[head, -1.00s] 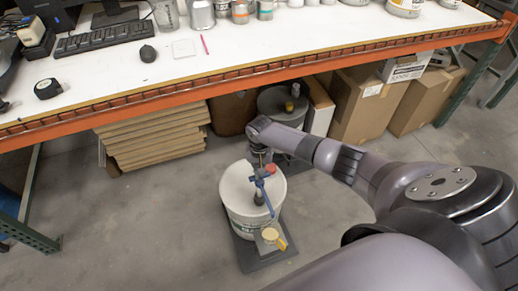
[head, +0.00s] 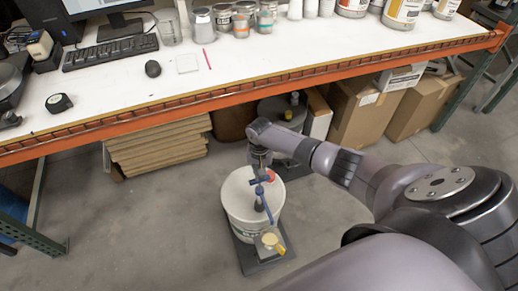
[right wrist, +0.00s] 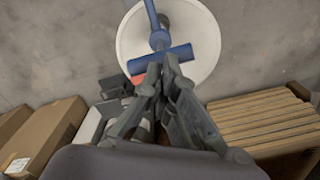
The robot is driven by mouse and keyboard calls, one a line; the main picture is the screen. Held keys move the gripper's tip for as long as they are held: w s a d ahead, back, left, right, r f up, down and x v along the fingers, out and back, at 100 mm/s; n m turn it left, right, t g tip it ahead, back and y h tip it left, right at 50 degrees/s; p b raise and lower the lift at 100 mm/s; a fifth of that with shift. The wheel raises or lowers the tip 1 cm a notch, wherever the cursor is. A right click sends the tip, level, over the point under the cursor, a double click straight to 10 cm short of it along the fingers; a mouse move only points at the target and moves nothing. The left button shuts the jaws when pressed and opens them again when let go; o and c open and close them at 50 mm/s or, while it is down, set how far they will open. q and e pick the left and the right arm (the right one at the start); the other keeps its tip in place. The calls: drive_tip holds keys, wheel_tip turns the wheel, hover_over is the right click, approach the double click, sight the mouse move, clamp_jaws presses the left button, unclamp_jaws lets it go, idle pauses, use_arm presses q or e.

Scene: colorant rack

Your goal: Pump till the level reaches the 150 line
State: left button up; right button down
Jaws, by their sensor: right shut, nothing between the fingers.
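A white bucket (head: 240,205) stands on a dark flat base on the floor, with a blue pump (head: 263,200) rising from its lid. The pump's T-shaped handle (right wrist: 178,60) shows in the right wrist view above the round white lid (right wrist: 205,25). A small container with a yellowish top (head: 270,240) stands at the bucket's front right, beside the pump's lower end. Its level and any 150 line are too small to read. My right gripper (right wrist: 165,66) is shut and empty, its tips at the handle's near edge; contact cannot be told. My left gripper is out of view.
A white workbench with an orange edge (head: 330,70) runs behind the bucket, carrying jars, a keyboard (head: 110,52) and a mouse. Under it are stacked boards (head: 155,150), cardboard boxes (head: 365,110) and a dark drum (head: 280,108). The floor left of the bucket is clear.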

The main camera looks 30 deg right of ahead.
sight(260, 182)
drive_tip(key=shift+f+b, duration=2.45)
drive_tip(key=shift+f, duration=0.8)
wheel_tip(260, 182, up, 6)
drive_tip(key=p, duration=0.6)
drive_tip(key=shift+r+p, duration=0.2)
drive_tip(key=shift+p, duration=0.1)
wheel_tip(260, 182, up, 6)
drive_tip(key=p, duration=0.6)
drive_tip(key=shift+p, duration=0.3)
